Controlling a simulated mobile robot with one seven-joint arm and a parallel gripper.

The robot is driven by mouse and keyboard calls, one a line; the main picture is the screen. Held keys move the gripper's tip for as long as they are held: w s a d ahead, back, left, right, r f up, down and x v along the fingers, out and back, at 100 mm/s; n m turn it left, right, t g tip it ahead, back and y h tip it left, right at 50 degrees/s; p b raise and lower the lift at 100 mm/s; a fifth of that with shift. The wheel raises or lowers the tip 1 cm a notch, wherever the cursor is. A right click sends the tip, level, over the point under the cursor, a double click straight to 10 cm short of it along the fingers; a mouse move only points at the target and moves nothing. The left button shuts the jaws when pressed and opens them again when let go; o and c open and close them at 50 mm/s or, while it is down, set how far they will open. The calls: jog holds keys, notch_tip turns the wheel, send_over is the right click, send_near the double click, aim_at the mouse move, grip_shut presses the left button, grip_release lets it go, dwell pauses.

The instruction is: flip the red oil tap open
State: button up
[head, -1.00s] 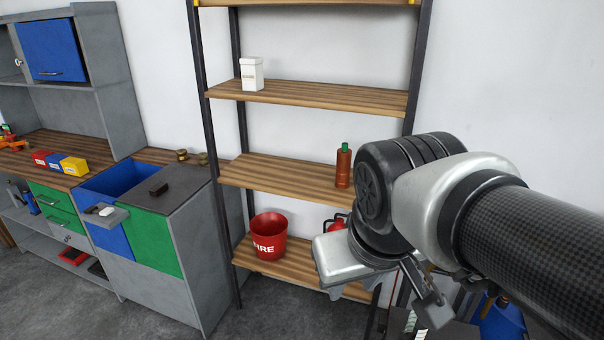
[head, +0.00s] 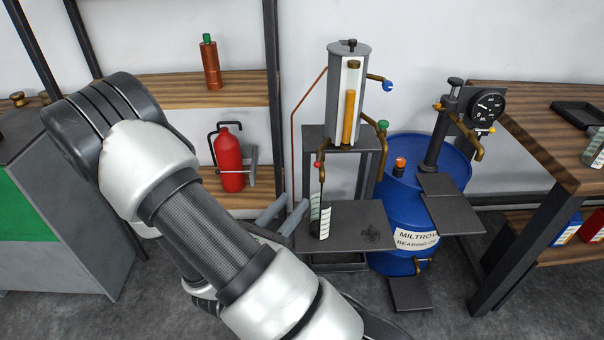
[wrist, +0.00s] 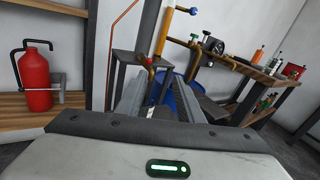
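The red oil tap (head: 319,165) is a small red knob on a brass spout low on the left of the grey oil dispenser (head: 335,95). My gripper (head: 283,214) is left of the beaker and below the tap, apart from both. Its two fingers are spread and nothing shows between them. In the wrist view the fingers (wrist: 160,97) point toward the dispenser stand, with the red tap (wrist: 149,61) just beyond and above them. The tap's exact handle angle is too small to tell.
Other taps have blue (head: 388,86), green (head: 382,126) and yellow (head: 491,131) parts. A blue drum (head: 400,215) stands right of the dispenser. A red extinguisher (head: 229,160) is on the shelf at left. A wooden workbench (head: 535,130) is at right.

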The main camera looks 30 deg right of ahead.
jog(key=f+n+t, duration=0.1)
jog(key=f, duration=0.1)
jog(key=b, duration=0.2)
send_near(316, 166)
jog(key=shift+n+y, duration=0.3)
jog(key=shift+y, duration=0.1)
jog(key=x, duration=0.8)
jog(key=shift+d+r, duration=0.15)
jog(key=shift+r, duration=0.15)
jog(key=shift+c, duration=0.6)
grip_shut()
jog(key=shift+s+d+n+t+y+p, duration=0.35)
jog(key=shift+n+t+y, duration=0.2)
jog(key=shift+t, duration=0.15)
jog(key=shift+s+d+n+t+y+p, duration=0.2)
jog(key=shift+n+t+y+p, duration=0.25)
jog(key=shift+t, duration=0.25)
jog(key=shift+s+d+n+t+y+p, duration=0.3)
jog(key=shift+n+t+y, duration=0.3)
jog(key=shift+t, duration=0.1)
